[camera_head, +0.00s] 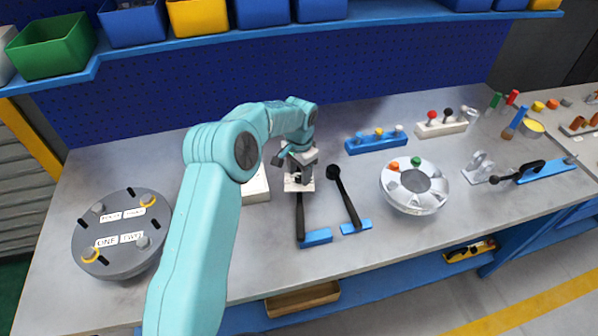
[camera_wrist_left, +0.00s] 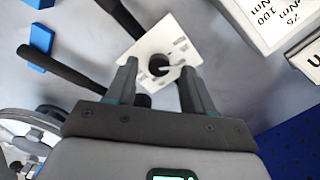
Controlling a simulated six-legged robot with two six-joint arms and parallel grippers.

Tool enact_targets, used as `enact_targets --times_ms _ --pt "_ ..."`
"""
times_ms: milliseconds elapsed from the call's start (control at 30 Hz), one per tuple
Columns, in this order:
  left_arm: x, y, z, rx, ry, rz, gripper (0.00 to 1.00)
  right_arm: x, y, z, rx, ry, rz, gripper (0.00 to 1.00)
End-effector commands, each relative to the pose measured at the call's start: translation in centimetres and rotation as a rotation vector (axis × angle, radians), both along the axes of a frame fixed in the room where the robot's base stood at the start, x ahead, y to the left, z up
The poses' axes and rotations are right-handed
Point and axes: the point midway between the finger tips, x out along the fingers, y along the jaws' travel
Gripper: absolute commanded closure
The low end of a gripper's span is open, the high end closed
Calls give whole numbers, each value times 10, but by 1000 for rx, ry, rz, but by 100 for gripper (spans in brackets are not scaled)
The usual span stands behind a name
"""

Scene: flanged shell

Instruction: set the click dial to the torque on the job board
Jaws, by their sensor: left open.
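The click dial is a white square plate (camera_head: 292,187) with a dark round knob and small marks around it. In the left wrist view the plate (camera_wrist_left: 152,42) lies tilted in the picture, and the knob (camera_wrist_left: 158,66) shows between my fingertips. My left gripper (camera_head: 298,174) is open above the dial; in the left wrist view its fingers (camera_wrist_left: 160,78) stand on either side of the knob. I cannot tell whether they touch it. A white block (camera_wrist_left: 268,18) with black text reading "75", "Nm" and "100" is at the top right there. My right gripper is not in view.
Two black-handled tools (camera_head: 344,196) with blue blocks (camera_head: 317,237) lie close to the dial. A round grey flanged cover (camera_head: 122,262) stands at the left, a silver flanged shell (camera_head: 413,204) at the right. Blue (camera_head: 376,144) and white (camera_head: 441,129) racks stand behind. The bench front is mostly clear.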

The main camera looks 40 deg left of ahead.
Motion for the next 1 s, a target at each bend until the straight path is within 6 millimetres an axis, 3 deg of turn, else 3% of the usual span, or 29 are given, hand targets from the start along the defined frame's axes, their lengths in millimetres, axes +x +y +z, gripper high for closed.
enact_targets --times_ms 400,567,733,867,1000 --pt "-1 0 -11 1 0 0 48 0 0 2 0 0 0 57" --pt "-1 0 -11 1 0 0 100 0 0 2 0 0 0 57" --pt "0 0 -12 1 -1 -17 100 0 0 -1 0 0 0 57" --pt "0 0 -14 1 -3 -145 100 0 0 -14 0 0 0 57" --pt "0 0 -10 1 -2 -148 100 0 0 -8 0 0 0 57"
